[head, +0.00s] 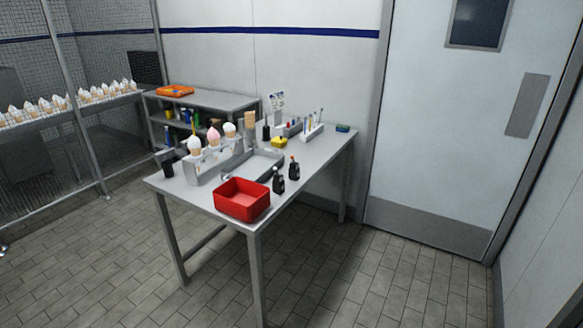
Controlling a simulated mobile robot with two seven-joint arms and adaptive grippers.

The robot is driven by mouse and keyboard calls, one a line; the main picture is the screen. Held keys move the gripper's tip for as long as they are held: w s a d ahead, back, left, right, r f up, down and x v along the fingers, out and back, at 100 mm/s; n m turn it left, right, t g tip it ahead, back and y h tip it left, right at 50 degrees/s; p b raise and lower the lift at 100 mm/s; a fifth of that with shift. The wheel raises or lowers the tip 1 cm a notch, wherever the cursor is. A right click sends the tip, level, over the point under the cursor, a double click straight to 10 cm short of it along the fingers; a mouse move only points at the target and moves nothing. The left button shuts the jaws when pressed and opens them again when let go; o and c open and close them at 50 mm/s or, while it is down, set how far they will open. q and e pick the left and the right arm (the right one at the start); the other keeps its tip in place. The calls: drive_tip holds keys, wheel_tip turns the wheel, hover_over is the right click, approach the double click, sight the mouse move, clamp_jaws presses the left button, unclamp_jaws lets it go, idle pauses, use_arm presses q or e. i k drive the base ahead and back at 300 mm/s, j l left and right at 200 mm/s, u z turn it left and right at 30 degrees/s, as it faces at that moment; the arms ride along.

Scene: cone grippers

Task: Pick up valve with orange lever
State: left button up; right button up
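Two small dark upright objects stand side by side at the right edge of the grey table (322,152), behind the red bin. The one on the right (294,172) has a small orange part on top and looks like the valve with the orange lever. The one on the left (278,183) is similar and dark, and its top colour is too small to tell. Neither of my grippers shows in the head view.
A red bin (242,206) sits at the table's near corner. A grey holder (205,172) with several ice cream cones stands to its left. A yellow item (279,142) lies farther back. A shelf (225,101) stands behind. The floor in front is clear; a door (455,130) is right.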

sight(294, 169)
drive_tip(key=i+l+u, duration=0.15)
drive_tip(key=i+l, duration=0.25)
drive_tip(key=i+l+u, duration=0.15)
drive_tip(key=i+l, duration=0.3)
drive_tip(key=i+l+u, duration=0.1)
drive_tip(key=i+l, duration=0.3)
drive_tip(key=i+l+u, duration=0.15)
drive_tip(key=i+l, duration=0.25)
drive_tip(key=l, duration=0.25)
